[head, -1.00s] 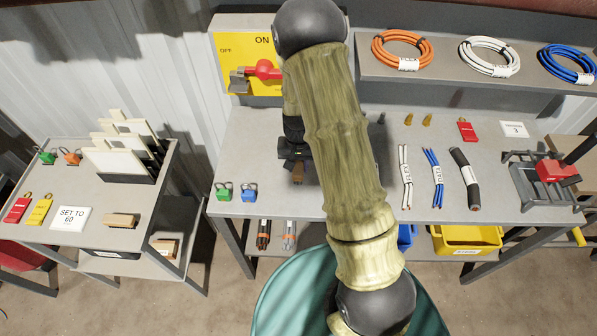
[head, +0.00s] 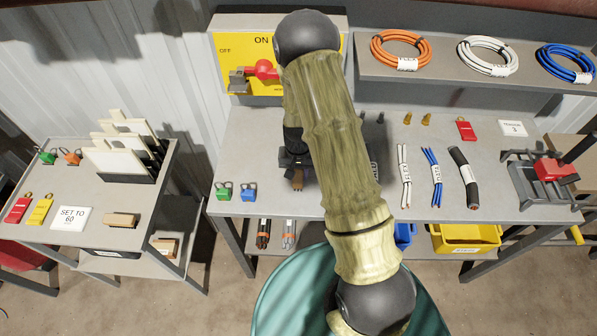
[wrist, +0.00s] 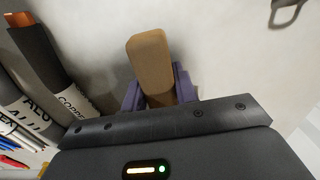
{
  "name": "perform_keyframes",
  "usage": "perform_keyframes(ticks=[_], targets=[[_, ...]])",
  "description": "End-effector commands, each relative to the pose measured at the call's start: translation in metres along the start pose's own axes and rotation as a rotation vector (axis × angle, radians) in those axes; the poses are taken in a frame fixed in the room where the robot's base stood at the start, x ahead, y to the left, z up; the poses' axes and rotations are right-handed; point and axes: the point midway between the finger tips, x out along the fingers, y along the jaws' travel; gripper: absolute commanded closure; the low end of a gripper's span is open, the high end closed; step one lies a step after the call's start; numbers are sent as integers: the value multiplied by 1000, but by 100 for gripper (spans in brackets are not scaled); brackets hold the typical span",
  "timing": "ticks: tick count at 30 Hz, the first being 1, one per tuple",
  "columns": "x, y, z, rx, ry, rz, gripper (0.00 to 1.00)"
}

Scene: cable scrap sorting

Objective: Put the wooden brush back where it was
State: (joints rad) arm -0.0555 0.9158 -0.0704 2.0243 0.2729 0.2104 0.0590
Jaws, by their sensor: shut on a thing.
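My gripper (head: 297,172) is over the grey workbench, left of my arm in the head view. It is shut on the wooden brush, a brown block (head: 297,184) pointing toward the bench's front edge. In the wrist view the brush (wrist: 150,62) sticks out between the two purple-grey fingers (wrist: 158,92). Its bristles are not clear to see. I cannot tell whether it touches the bench top.
Green (head: 224,190) and blue (head: 249,191) padlocks stand left of my gripper. Thick labelled cables (wrist: 58,70) lie on its other side, mostly behind my arm in the head view. Bare bench top (head: 275,205) lies in front. A side table (head: 60,250) stands left.

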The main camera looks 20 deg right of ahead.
Motion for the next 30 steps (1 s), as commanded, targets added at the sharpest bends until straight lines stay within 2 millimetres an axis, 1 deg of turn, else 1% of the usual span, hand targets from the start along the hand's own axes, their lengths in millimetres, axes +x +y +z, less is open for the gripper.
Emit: perform_keyframes(ticks=[1,3,4,11,17,20,23,30], targets=[[1,0,0,-1,0,0,65],[0,0,0,-1,0,0,52],[0,0,0,-1,0,0,50],[0,0,0,1,0,0,50],[-7,0,-1,0,2,0,50],[-17,0,-1,1,3,0,50],[-31,0,-1,0,4,-1,50],[-72,0,-1,0,5,-2,50]])
